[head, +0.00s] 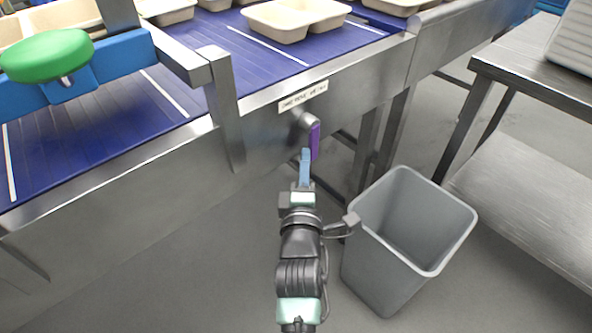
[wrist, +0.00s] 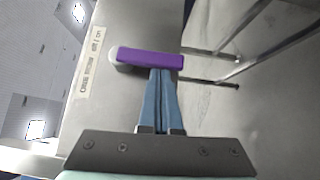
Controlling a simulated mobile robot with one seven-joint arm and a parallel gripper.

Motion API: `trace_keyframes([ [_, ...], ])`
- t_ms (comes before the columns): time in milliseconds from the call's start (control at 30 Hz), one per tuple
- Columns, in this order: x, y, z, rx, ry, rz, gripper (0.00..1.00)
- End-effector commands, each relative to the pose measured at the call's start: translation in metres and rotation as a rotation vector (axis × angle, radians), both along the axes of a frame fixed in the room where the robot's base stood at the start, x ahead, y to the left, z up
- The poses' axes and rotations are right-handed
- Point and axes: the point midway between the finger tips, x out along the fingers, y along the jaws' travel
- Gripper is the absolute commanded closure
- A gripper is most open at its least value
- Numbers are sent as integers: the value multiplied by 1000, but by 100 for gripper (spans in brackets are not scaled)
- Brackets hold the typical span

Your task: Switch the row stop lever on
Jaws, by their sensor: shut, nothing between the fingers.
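The row stop lever has a purple handle (head: 314,141) on a grey pivot on the side of the conveyor frame, under a printed label (head: 303,96). In the head view the handle hangs roughly downward from the pivot. The wrist view shows the purple handle (wrist: 150,58) lying across the picture, just beyond my fingertips. My gripper (head: 305,152) has blue fingers that are shut with nothing between them. In the wrist view the tips of my gripper (wrist: 160,72) are at the handle's edge; I cannot tell whether they touch it.
A blue conveyor belt (head: 110,160) carries beige trays (head: 285,22). A green round button (head: 47,55) sits on a blue bracket at left. A grey bin (head: 390,270) stands right of my arm. A steel table (head: 540,60) is at far right.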

Motion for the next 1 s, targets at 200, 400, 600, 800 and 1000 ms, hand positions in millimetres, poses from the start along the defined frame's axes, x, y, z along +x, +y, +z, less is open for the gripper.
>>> trace_keyframes([
  [200, 7, -8, -15, -145, -145, -3, 100],
  [400, 14, -14, -18, -261, -263, -1, 100],
  [600, 20, -20, -17, -349, -352, -1, 100],
  [800, 23, -23, -14, -403, -405, 0, 100],
  [1000, 24, -25, -12, -426, -427, 0, 100],
])
